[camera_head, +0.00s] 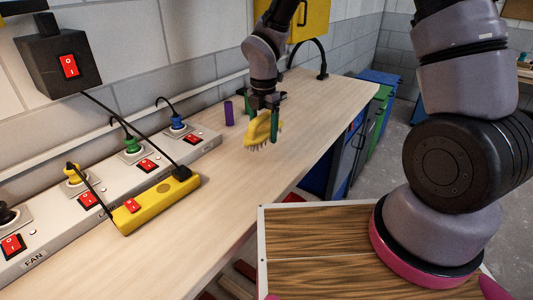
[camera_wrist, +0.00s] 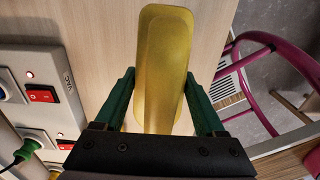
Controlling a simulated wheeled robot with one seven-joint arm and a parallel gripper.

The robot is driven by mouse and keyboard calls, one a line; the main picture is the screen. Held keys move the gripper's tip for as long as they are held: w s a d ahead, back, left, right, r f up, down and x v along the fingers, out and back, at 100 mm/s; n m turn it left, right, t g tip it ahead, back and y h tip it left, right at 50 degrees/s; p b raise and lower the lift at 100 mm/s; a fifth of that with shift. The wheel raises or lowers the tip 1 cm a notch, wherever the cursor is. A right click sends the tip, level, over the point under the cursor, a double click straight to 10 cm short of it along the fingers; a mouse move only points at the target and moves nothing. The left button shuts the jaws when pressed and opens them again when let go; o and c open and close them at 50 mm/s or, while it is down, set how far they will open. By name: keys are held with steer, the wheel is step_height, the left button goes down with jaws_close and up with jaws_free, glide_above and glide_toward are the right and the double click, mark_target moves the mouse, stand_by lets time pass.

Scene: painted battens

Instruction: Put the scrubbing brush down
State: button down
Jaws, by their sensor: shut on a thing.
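The scrubbing brush (camera_head: 258,129) is yellow with dark bristles pointing down. My gripper (camera_head: 263,118) is shut on it, with one green finger on each side. In the head view it is over the wooden worktop (camera_head: 240,205), near its right edge; I cannot tell whether the bristles touch the wood. In the wrist view the brush's yellow back (camera_wrist: 163,65) fills the space between the green fingers (camera_wrist: 160,98), and its bristles are hidden.
A purple cylinder (camera_head: 229,113) stands left of the brush. A yellow power strip (camera_head: 155,200) and a grey socket panel (camera_head: 60,227) with red switches and cables line the left side. Bare worktop lies in front of the brush. The worktop's right edge is close.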

mark_target(264, 162)
steer(key=shift+f, duration=3.95)
steer(key=shift+f, duration=0.1)
jaws_free()
